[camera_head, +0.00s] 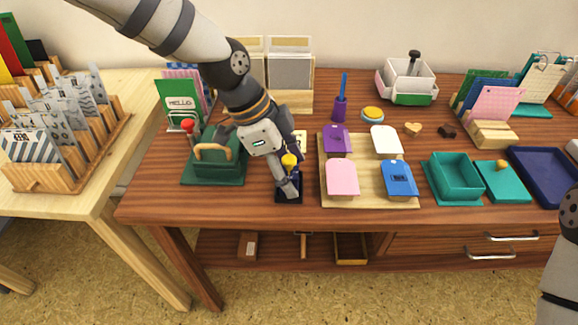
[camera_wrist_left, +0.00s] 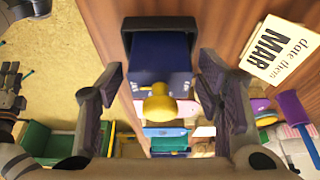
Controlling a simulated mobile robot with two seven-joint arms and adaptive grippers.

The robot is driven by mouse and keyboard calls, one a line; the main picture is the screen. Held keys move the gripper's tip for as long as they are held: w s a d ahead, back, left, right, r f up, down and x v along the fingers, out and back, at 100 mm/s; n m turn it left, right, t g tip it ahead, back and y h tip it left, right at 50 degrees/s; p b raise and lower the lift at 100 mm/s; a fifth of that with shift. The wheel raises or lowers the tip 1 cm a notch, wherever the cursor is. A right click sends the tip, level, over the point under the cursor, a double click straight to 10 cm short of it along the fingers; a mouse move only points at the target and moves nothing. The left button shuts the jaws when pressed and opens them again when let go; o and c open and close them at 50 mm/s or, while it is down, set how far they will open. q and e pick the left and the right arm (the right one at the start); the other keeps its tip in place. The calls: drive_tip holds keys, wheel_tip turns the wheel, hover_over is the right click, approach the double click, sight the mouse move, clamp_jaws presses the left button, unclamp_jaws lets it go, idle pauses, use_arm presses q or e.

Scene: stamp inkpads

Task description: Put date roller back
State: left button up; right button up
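The date roller (camera_head: 290,161), with a yellow knob and a dark blue body, is at the table's front, left of the wooden board. In the left wrist view, the blue body (camera_wrist_left: 160,62) and its yellow knob sit between my fingers. A dark base (camera_head: 289,197) shows beneath it; I cannot tell whether it is a separate holder. My left gripper (camera_head: 291,178) is around the roller and partly hides it. In the left wrist view its fingers (camera_wrist_left: 165,95) are spread, with gaps on both sides. Of my right arm, only a link shows at the right edge.
A green press (camera_head: 214,165) stands close left of my left gripper. The wooden board (camera_head: 369,201) with several coloured inkpads is close right. A card reading "date them MAR" (camera_wrist_left: 279,50) lies nearby. The table's front edge is just in front.

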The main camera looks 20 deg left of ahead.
use_arm(q)
drive_tip(key=shift+r, duration=0.1)
drive_tip(key=p+v, duration=0.1)
drive_tip(key=v, duration=1.1)
use_arm(e)
drive_tip(key=shift+w+r+t, duration=0.4)
drive_tip(key=shift+w+r, duration=0.55)
drive_tip(key=shift+w, duration=0.05)
use_arm(q)
drive_tip(key=shift+r, duration=0.15)
